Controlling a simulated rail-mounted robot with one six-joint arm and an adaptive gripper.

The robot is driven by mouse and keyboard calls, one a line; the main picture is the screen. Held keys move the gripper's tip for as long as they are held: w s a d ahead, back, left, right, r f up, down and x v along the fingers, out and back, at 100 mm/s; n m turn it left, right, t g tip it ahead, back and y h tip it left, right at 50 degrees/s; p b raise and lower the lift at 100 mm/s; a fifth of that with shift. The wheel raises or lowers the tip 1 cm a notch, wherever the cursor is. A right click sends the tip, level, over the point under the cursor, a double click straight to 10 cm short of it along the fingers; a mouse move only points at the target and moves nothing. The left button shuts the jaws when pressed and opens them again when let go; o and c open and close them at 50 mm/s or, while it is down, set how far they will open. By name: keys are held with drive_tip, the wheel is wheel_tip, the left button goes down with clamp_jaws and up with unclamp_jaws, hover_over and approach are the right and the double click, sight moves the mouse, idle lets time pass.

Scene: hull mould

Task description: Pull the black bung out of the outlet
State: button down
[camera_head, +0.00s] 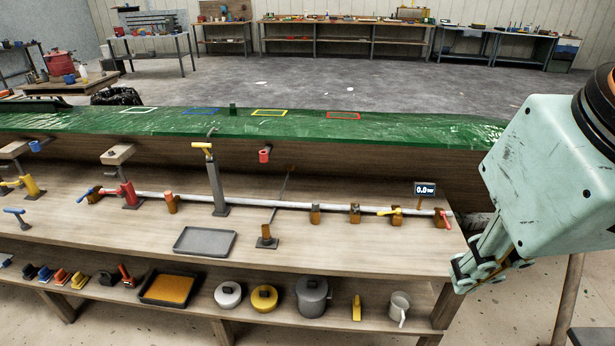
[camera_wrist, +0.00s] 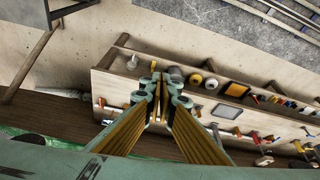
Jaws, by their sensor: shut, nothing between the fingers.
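My gripper (camera_head: 468,278) hangs at the right end of the workbench in the head view. In the wrist view its fingertips (camera_wrist: 158,74) are together with nothing between them. A white pipe (camera_head: 250,203) runs along the bench, with brown clamps and a yellow lever (camera_head: 389,212) near its right end. A red-handled fitting (camera_head: 445,218) sits at that end, left of my gripper and apart from it. I cannot make out a black bung or say which opening is the outlet.
A grey tray (camera_head: 205,242) lies on the bench, near a grey post with a yellow handle (camera_head: 202,146). A small display (camera_head: 425,189) stands near the pipe's right end. The lower shelf holds pots, a mug (camera_head: 399,305) and an orange tray (camera_head: 168,288). A green hull mould (camera_head: 300,124) runs behind.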

drive_tip(key=c, duration=3.4)
unclamp_jaws()
drive_tip(key=shift+c, duration=0.2)
drive_tip(key=o, duration=1)
drive_tip(key=shift+o, duration=0.2)
